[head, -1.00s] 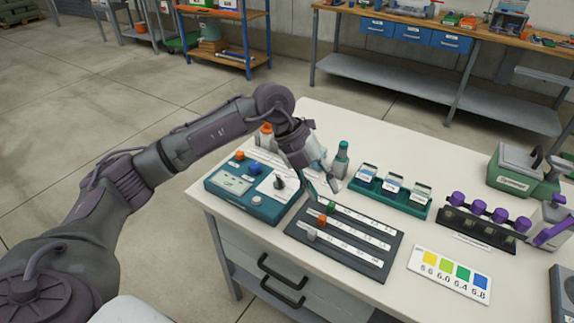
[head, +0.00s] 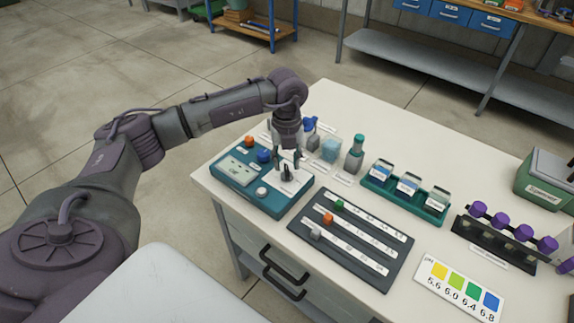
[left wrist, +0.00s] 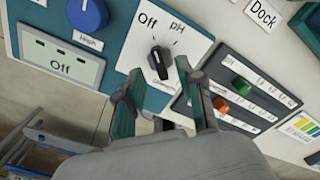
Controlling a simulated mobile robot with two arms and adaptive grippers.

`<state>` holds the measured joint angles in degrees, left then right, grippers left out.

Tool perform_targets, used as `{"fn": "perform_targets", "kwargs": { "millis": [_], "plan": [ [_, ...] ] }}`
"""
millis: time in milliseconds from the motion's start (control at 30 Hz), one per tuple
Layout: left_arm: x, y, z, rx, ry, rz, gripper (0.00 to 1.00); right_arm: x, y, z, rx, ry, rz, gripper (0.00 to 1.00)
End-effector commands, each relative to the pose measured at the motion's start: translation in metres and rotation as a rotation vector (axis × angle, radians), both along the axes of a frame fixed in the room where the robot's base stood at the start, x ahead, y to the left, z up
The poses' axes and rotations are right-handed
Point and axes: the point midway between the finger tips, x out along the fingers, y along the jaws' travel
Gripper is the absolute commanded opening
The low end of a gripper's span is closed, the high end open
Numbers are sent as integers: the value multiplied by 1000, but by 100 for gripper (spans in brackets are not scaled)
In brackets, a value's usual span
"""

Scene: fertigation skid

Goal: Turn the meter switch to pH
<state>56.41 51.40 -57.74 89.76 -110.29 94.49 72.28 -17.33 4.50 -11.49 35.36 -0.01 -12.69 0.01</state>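The meter (head: 235,195) is a teal box at the table's left end; its display (left wrist: 60,62) reads "Off". Its switch (left wrist: 159,63) is a black knob on a white plate (left wrist: 135,52) marked "Off" at upper left, "pH" at upper right, and a third label, partly hidden, below. My left gripper (head: 287,160) is above the switch, pointing down. In the left wrist view its fingers (left wrist: 155,95) are apart, with nothing between them. My right gripper is out of view.
Bottles (head: 354,153) stand behind. A teal vial rack (head: 400,192) is to the right.

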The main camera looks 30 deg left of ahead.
Motion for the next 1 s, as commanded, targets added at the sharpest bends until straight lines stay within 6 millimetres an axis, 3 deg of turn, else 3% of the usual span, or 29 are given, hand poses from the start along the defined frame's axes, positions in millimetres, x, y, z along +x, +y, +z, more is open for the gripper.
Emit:
{"fn": "perform_targets", "kwargs": {
  "millis": [167, 533, 567, 767, 1000],
  "plan": [
    [0, 0, -21, 1, 1, 0, 38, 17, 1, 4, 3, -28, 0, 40],
    [0, 0, -28, 0, 0, -1, 38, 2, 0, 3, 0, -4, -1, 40],
    [0, 0, -28, -1, -1, -1, 36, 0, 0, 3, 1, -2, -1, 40],
    [0, 0, -27, -1, -1, -1, 2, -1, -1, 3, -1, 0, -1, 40],
    [0, 0, -27, -1, -1, -2, 0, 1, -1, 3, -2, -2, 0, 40]
  ]
}}
